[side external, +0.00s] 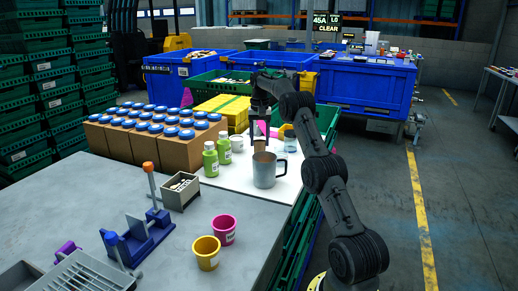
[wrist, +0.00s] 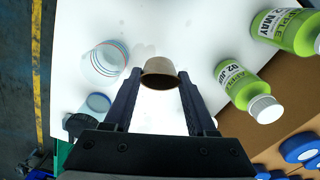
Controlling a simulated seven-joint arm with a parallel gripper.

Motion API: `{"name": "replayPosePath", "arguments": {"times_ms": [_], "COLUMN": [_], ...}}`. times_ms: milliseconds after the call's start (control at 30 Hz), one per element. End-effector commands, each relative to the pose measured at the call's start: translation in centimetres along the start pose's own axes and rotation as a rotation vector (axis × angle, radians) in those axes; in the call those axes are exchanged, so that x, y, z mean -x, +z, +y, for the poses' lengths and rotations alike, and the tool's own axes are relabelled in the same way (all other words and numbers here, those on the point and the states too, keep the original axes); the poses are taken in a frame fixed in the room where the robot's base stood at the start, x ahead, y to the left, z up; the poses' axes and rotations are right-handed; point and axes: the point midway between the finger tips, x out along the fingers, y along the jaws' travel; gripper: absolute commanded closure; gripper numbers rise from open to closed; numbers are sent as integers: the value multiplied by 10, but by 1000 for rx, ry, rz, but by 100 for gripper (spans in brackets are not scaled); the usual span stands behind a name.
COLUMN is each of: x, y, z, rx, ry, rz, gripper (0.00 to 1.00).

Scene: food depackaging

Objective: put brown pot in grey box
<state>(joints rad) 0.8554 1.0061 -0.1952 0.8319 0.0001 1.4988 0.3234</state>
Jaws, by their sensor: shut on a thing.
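The brown pot (wrist: 158,82) is between the two fingers of my gripper (wrist: 159,74) in the wrist view, and the fingers are shut on it. In the side view the pot (side external: 259,146) shows under my gripper (side external: 261,135), just behind the metal mug. I cannot tell whether it touches the white surface. A small grey box (side external: 182,202) with several small items in it stands on the grey table, to the left of and nearer than the pot. A grey slotted crate (side external: 85,280) lies at the lower left.
A metal mug (side external: 266,172) stands close in front of the pot. Green bottles (side external: 210,162) stand to its left and a clear glass (side external: 290,141) to its right. Brown cartons with blue lids (side external: 165,143) line the back left. Yellow (side external: 206,255) and pink (side external: 223,231) cups stand in front.

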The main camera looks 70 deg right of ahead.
Motion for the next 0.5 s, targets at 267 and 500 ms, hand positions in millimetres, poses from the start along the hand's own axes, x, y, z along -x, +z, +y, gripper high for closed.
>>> {"name": "replayPosePath", "arguments": {"times_ms": [267,500], "x": [-13,-40], "y": [-9,-8], "z": [-3,-3], "rx": [0,0], "ry": [0,0], "rz": [0,1], "gripper": [100,100]}}
